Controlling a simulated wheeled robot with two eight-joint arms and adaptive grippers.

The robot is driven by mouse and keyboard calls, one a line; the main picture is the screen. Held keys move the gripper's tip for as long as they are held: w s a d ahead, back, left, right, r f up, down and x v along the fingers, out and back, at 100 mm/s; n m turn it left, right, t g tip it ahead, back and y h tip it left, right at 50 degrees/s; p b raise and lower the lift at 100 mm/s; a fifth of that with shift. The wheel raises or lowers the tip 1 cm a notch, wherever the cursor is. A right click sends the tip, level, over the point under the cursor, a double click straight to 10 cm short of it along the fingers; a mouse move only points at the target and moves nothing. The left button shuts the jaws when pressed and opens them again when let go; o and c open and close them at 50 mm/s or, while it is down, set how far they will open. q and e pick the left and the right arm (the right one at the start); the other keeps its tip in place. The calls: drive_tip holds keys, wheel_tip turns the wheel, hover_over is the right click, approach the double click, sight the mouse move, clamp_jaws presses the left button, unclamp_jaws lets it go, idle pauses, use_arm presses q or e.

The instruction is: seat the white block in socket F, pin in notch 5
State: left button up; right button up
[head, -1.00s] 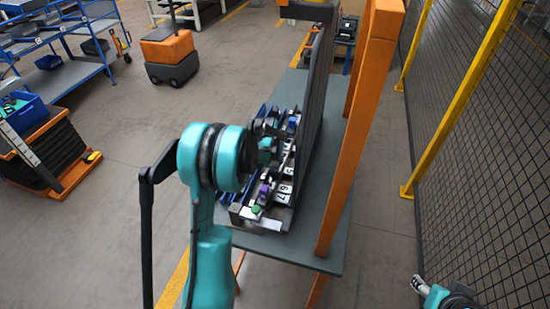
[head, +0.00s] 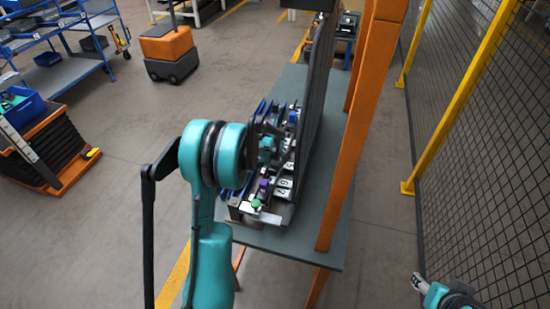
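A fixture with a row of coloured parts and white numbered labels (head: 284,184) stands on the grey-green table (head: 315,235). A purple part (head: 264,184) and a green part (head: 256,204) show at its near end. I cannot make out the white block, socket F or notch 5. My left arm reaches over the fixture, and its gripper (head: 270,146) is at the row, beside a dark upright panel. The arm's wrist hides much of it, so I cannot tell its finger state or contents. My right gripper (head: 418,282) is at the lower right, far from the table, its fingers too small to read.
The dark upright panel (head: 314,95) and an orange post (head: 361,130) stand close right of the fixture. A yellow-framed mesh fence (head: 485,150) is farther right. An orange cart (head: 169,52), a blue rack and a low lift table (head: 50,150) stand left. The floor between is clear.

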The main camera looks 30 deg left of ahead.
use_arm(q)
drive_tip(key=v, duration=1.2)
idle(0.4)
